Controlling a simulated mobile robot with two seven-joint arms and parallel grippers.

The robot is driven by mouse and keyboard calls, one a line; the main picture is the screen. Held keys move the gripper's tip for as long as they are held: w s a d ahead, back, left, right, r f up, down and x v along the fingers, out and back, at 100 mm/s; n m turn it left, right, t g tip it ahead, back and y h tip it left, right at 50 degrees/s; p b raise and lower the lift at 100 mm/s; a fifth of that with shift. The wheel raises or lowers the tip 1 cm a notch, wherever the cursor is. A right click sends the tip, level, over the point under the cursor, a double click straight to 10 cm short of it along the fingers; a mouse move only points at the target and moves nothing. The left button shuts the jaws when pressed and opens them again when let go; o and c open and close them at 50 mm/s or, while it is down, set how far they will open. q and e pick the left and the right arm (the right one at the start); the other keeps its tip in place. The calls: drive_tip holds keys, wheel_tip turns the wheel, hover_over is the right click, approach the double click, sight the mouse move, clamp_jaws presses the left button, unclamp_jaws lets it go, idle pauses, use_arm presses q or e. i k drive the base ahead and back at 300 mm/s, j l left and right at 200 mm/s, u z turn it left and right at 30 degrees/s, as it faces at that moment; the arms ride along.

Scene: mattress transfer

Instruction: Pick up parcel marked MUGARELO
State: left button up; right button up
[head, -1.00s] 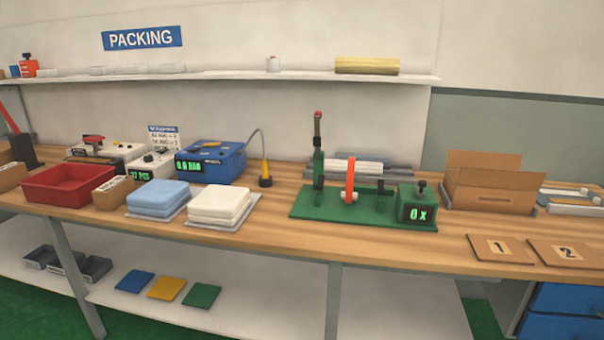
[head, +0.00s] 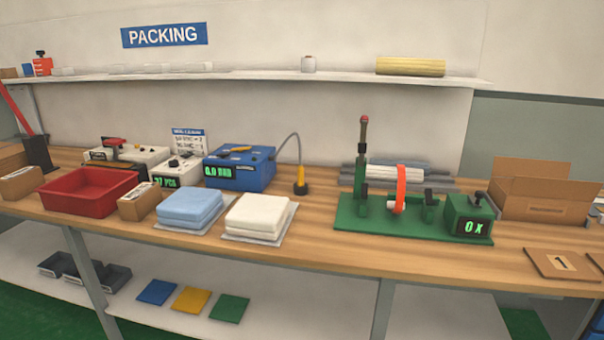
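No parcel with a readable MUGARELO marking shows. A small brown box (head: 139,201) with a label on top stands between the red tray and the blue folded stack. Another small brown box (head: 21,184) with a pale label lies at the left of the red tray. An open cardboard box (head: 543,205) stands at the right end of the bench, with dark print too small to read on its front. Neither of my grippers is in view.
The wooden bench (head: 330,255) carries a red tray (head: 62,202), blue (head: 190,206) and white (head: 258,216) folded stacks, a blue device (head: 240,170) and a green fixture (head: 395,229). The bench's front strip is mostly clear.

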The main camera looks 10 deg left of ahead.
sight(15, 186)
drive_tip(key=i+j, duration=0.15)
drive_tip(key=j, duration=0.45)
drive_tip(key=i+j+u, duration=0.15)
drive_tip(key=j, duration=0.45)
drive_tip(key=i+j, duration=0.15)
drive_tip(key=j, duration=0.45)
drive_tip(key=i+j+u, duration=0.15)
drive_tip(key=j, duration=0.4)
drive_tip(key=i+j, duration=0.2)
drive_tip(key=j, duration=0.4)
drive_tip(key=i+j+u, duration=0.1)
drive_tip(key=j, duration=0.45)
drive_tip(key=i+j+u, duration=0.1)
drive_tip(key=i+j, duration=0.2)
drive_tip(key=j, duration=0.25)
drive_tip(key=i+j, duration=0.25)
drive_tip(key=j, duration=0.25)
drive_tip(key=u, duration=0.05)
